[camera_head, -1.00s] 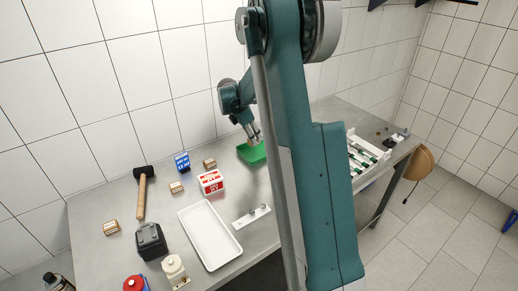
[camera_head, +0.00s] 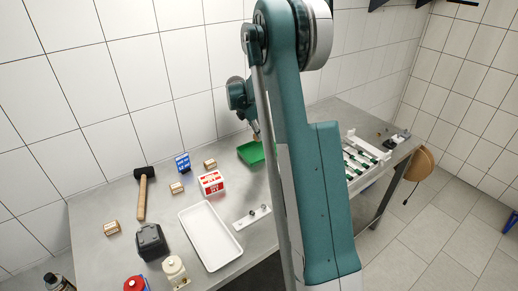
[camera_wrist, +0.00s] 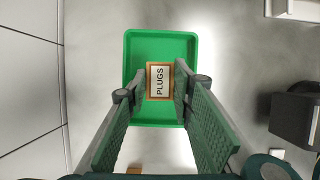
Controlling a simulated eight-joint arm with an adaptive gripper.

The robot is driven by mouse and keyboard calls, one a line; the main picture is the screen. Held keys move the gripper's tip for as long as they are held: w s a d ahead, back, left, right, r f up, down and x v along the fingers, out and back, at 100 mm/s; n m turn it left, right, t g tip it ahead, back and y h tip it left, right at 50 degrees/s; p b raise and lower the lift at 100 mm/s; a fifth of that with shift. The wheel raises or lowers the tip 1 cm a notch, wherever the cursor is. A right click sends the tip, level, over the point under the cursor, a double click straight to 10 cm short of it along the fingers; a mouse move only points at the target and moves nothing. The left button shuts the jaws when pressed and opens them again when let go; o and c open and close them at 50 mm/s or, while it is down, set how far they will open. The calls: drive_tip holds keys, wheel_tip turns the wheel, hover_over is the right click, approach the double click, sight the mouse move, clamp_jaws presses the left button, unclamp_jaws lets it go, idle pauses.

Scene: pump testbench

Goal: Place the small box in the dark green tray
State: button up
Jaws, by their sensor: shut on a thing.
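The small box (camera_wrist: 160,80), tan with a white label reading PLUGS, sits between the fingers of my gripper (camera_wrist: 161,88) in the wrist view. The gripper is shut on it. Behind the box is the green tray (camera_wrist: 160,43), and the box lies within its outline, right of the tray's middle line at most slightly. I cannot tell its height above the tray floor. In the head view the tray (camera_head: 246,154) stands on the bench, partly hidden by my arm. My gripper (camera_head: 256,134) is mostly hidden there, and the held box cannot be made out.
Similar small boxes (camera_head: 112,228) lie on the steel bench. A red-and-white box (camera_head: 211,182), a white tray (camera_head: 207,236), a mallet (camera_head: 142,195), and a blue rack (camera_head: 182,163) stand left of the tray. A white rack (camera_head: 362,157) is at the right.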

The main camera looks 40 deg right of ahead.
drive_tip(key=shift+f, duration=2.7)
drive_tip(key=shift+f, duration=1.85)
drive_tip(key=shift+f, duration=0.15)
drive_tip(key=o, duration=0.9)
drive_tip(key=v, duration=1.2)
drive_tip(key=shift+a+r, duration=0.15)
drive_tip(key=shift+r, duration=0.1)
